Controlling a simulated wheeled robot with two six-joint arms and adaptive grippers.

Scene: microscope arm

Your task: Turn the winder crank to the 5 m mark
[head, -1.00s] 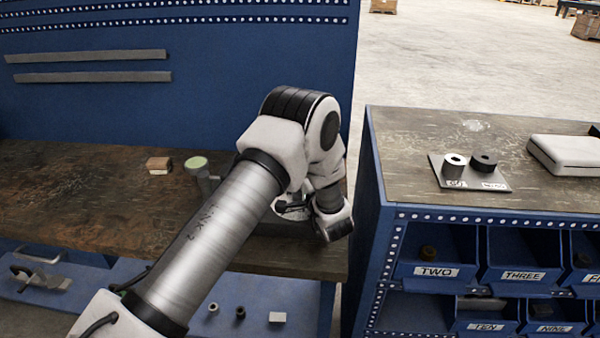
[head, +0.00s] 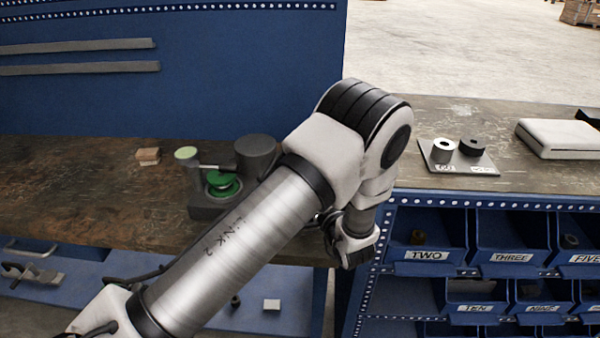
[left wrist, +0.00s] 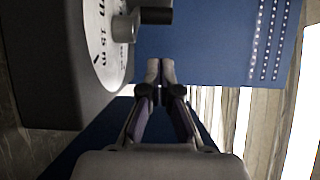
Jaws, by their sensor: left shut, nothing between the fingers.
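The winder (head: 208,211) is a dark grey block with a green spool (head: 222,184) and a dark round post, on the wooden bench. My arm covers its right part in the head view. In the left wrist view the winder's white dial (left wrist: 104,62) shows at the upper left, with "15 m" readable. A grey round stub (left wrist: 122,28) and a dark cylinder (left wrist: 156,15), apparently parts of the crank, stick out from the dial. My left gripper (left wrist: 160,68) is shut and empty, below and right of these parts, apart from them. My right gripper is not in view.
A small wooden block (head: 147,156) lies on the bench left of the winder. A right-hand bench (head: 430,115) carries a plate with two cylinders (head: 458,160) and a white case (head: 556,138). Labelled blue bins (head: 430,240) sit below. A blue panel (head: 200,90) stands behind.

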